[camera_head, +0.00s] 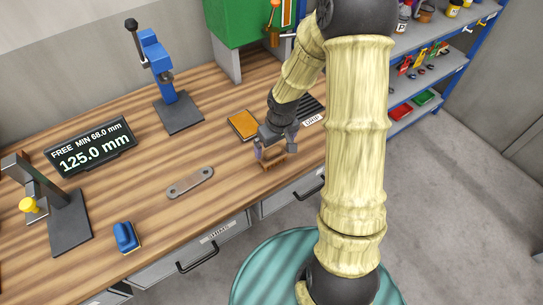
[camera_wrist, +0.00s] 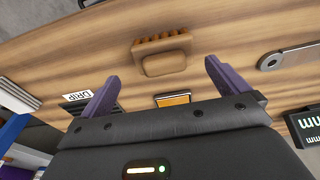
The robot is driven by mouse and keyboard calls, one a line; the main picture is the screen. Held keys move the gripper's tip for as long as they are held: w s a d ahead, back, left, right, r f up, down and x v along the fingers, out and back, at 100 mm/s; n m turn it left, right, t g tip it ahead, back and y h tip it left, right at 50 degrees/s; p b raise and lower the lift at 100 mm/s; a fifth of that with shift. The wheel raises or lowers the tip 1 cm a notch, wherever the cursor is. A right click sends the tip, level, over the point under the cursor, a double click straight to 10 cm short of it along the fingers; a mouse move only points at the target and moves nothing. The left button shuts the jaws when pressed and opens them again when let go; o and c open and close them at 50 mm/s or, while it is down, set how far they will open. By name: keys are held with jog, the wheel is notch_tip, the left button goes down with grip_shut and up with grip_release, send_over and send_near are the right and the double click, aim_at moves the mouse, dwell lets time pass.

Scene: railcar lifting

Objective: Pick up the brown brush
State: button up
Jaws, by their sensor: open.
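The brown brush (camera_head: 270,158) lies on the wooden bench near its front edge, just below my gripper in the head view. In the wrist view the brush (camera_wrist: 163,55) lies flat, with its rounded block and a row of bristle-like teeth along one side. My gripper (camera_head: 274,149) is over the brush, and its dark body hides part of it. In the wrist view my gripper's two purple fingers (camera_wrist: 160,85) are spread wide, with nothing between them. The brush appears beyond the fingertips, apart from them.
A yellow-orange pad (camera_head: 243,125) lies behind the gripper, beside a dark slatted plate labelled DRIP (camera_head: 312,111). A grey link plate (camera_head: 190,182), a blue-handled block (camera_head: 126,237) and a blue press (camera_head: 160,70) stand to the left. Bench between them is clear.

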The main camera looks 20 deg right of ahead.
aim_at(273, 150)
jog(key=shift+s, duration=0.15)
jog(key=f, duration=0.4)
jog(key=shift+w+a+p, duration=0.35)
jog(key=shift+w+a, duration=0.05)
jog(key=shift+f, duration=0.5)
jog(key=c, duration=1.1)
jog(key=shift+o, duration=0.2)
jog(key=shift+r, duration=0.1)
